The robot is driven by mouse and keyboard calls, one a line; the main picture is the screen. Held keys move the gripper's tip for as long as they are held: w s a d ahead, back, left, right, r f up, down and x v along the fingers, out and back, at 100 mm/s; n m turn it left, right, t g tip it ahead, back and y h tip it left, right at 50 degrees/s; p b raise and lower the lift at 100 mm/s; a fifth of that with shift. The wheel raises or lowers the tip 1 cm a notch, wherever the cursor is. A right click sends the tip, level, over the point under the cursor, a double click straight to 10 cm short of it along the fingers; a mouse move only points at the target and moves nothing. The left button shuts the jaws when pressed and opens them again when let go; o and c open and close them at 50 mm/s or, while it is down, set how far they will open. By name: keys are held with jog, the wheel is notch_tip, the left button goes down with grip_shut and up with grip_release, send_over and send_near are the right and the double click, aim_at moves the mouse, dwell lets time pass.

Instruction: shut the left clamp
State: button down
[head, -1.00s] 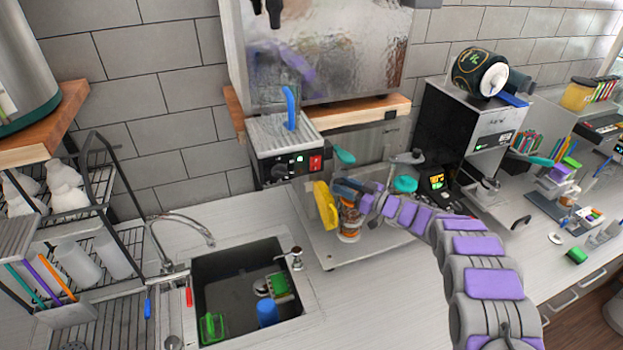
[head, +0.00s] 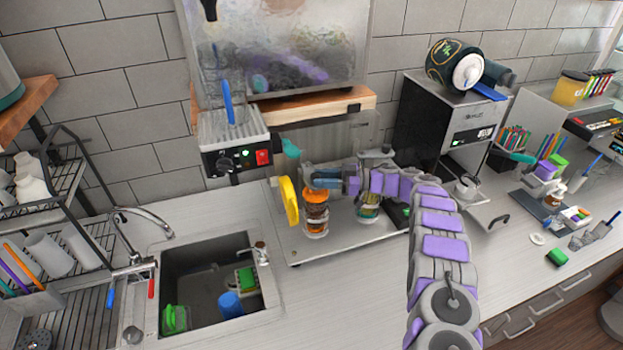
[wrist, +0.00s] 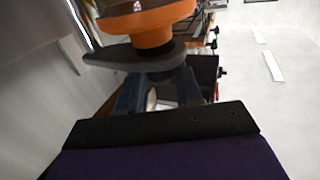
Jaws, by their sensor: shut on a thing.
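In the head view, the left clamp appears to be the station with a yellow upright handle (head: 289,200) beside an orange-topped clear cup (head: 316,212). My gripper (head: 318,181) is at the top of that cup, just right of the yellow handle. In the wrist view, my dark fingers (wrist: 160,92) are shut on a dark grey flat piece (wrist: 135,57) below an orange round part (wrist: 152,36). That piece seems to belong to the left clamp; the grip itself is partly hidden. A second cup (head: 368,204) stands to the right, partly behind my arm.
A black machine (head: 450,120) stands at the right. The counter in front is clear.

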jog(key=shift+w+d+r, duration=0.15)
jog(key=shift+r, duration=0.05)
jog(key=c, duration=1.2)
grip_release()
jog(key=o, duration=0.5)
jog(key=shift+w+f, duration=0.1)
jog(key=shift+f, duration=0.05)
jog(key=shift+c, duration=0.2)
